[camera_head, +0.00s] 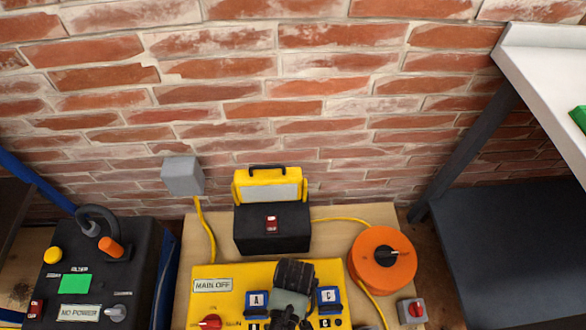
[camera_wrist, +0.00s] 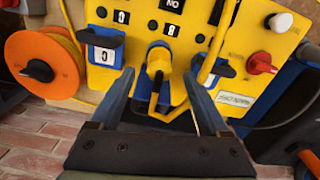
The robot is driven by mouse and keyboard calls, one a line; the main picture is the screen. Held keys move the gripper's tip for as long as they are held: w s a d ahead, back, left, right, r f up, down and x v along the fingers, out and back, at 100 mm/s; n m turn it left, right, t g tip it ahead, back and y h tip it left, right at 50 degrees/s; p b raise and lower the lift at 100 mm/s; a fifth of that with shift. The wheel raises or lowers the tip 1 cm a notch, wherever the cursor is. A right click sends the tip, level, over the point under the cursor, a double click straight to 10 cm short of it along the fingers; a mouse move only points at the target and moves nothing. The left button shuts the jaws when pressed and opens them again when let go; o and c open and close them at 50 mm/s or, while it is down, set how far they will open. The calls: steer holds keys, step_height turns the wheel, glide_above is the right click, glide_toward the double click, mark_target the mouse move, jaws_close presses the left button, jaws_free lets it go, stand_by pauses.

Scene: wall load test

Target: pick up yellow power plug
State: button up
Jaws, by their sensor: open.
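The yellow power plug (camera_wrist: 158,62) shows in the wrist view, upright at the yellow panel, with a dark part just below it. My gripper (camera_wrist: 157,76) is open, with one finger on each side of the plug as seen from the wrist. I cannot tell whether the fingers touch it or how deep they reach. In the head view my arm covers the middle of the yellow panel (camera_head: 232,285), and the plug is hidden there.
An orange cable reel (camera_head: 382,262) lies beside the panel, at the left in the wrist view (camera_wrist: 40,62). A black-and-yellow case (camera_head: 272,228) stands behind the panel. A black control box (camera_head: 95,270) is at the left. A brick wall (camera_head: 260,110) closes the back.

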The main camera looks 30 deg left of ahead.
steer(key=shift+w+a+f+b, duration=0.1)
steer(key=shift+f+b, duration=0.8)
steer(key=shift+f, duration=0.6)
steer(key=shift+w+f+b, duration=0.1)
steer(key=shift+f+b, duration=0.8)
steer(key=shift+f, duration=0.6)
steer(key=shift+r, duration=0.1)
jaws_close()
